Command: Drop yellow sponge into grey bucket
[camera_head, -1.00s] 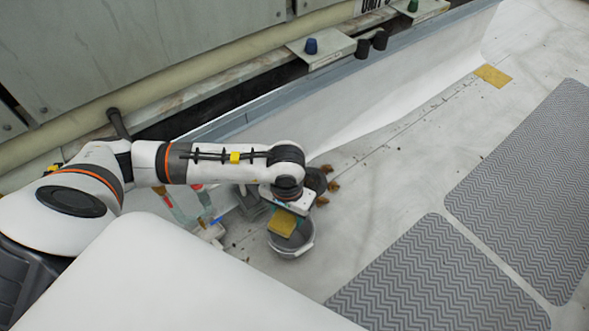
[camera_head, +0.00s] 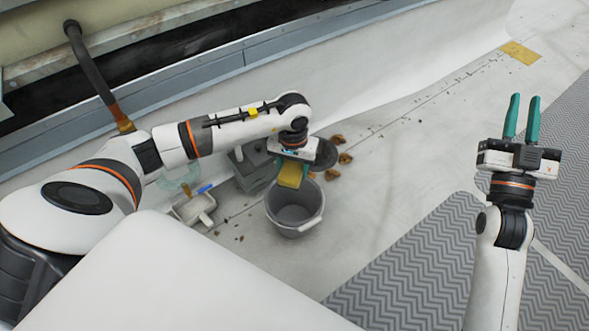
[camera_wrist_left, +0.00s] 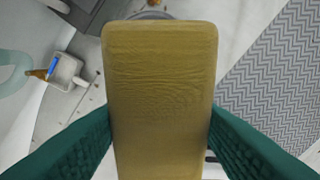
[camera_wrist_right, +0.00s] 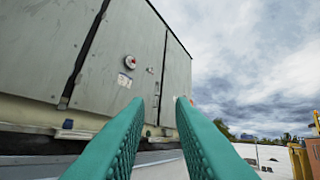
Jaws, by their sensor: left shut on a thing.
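The yellow sponge (camera_head: 291,174) is held in my left gripper (camera_head: 284,163), over the far rim of the grey bucket in the head view. In the left wrist view the sponge (camera_wrist_left: 160,95) fills the middle between the two green fingers. The grey bucket (camera_head: 295,222) stands upright on the roof floor with its handle toward the right; its visible inside looks empty. In the left wrist view the sponge hides most of what lies beneath. My right gripper (camera_head: 522,118) is raised at the right of the head view, its green fingers apart with nothing between them.
Left of the bucket are a white dustpan-like tray (camera_head: 194,209) with a blue item and a grey box (camera_head: 249,166). Brown debris (camera_head: 338,157) lies beyond the bucket. Grey zigzag mats (camera_head: 415,262) cover the right. A yellow patch (camera_head: 520,53) lies far off.

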